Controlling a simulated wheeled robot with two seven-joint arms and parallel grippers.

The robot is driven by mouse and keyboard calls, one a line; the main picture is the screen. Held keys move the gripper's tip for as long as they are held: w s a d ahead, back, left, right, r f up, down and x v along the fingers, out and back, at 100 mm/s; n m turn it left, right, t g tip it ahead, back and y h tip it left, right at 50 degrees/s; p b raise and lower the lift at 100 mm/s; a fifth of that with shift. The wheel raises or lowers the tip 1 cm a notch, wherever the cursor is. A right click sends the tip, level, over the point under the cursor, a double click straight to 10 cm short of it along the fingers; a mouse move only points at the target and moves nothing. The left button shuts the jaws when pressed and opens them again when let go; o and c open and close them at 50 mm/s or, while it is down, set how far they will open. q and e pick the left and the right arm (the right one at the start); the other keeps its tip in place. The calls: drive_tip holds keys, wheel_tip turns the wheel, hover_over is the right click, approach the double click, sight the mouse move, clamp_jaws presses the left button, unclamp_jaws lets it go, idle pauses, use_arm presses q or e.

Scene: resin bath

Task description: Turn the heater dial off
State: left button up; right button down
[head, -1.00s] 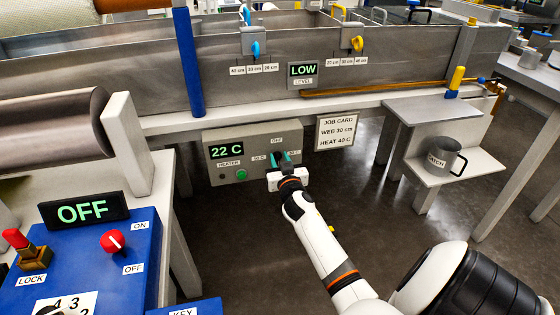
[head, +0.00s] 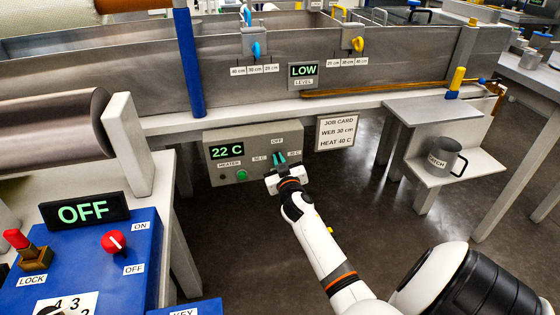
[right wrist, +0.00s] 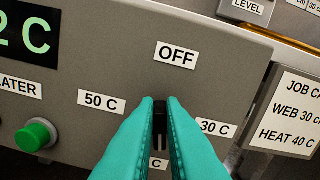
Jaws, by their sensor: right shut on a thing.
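The heater dial (right wrist: 159,122) is a dark knob on the grey heater panel (head: 225,143), mostly hidden between my fingers. My right gripper (right wrist: 160,112) has teal fingers shut on it from both sides; it also shows in the head view (head: 280,160). The knob looks about upright, in line with the OFF label (right wrist: 177,55) above. I cannot tell which end is its pointer. The 50 C label (right wrist: 101,101) is left of the fingers, the 30 C label (right wrist: 216,129) right. A lower label is mostly covered. The heater display (head: 227,151) reads 22 C. My left gripper is out of view.
A green button (head: 241,174) is on the panel left of the dial. The job card (head: 338,132) hangs to the right. The bath's tabletop edge (head: 400,108) runs above. A blue console (head: 90,250) with its own OFF display stands at the left.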

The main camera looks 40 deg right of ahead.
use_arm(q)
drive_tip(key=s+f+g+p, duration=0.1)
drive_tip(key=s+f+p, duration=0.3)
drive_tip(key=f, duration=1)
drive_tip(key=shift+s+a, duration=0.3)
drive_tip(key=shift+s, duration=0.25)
use_arm(e)
drive_tip(key=shift+s+d+f+n, duration=0.1)
drive_tip(key=shift+f+n, duration=0.4)
drive_tip(key=shift+n, duration=5.05)
drive_tip(key=shift+w+a+f+n, duration=0.1)
drive_tip(key=shift+f+n, duration=0.4)
drive_tip(key=shift+n, duration=5.1)
drive_tip(key=shift+s+d+f+n, duration=0.1)
drive_tip(key=shift+f+n, duration=0.4)
drive_tip(key=shift+n, duration=5.05)
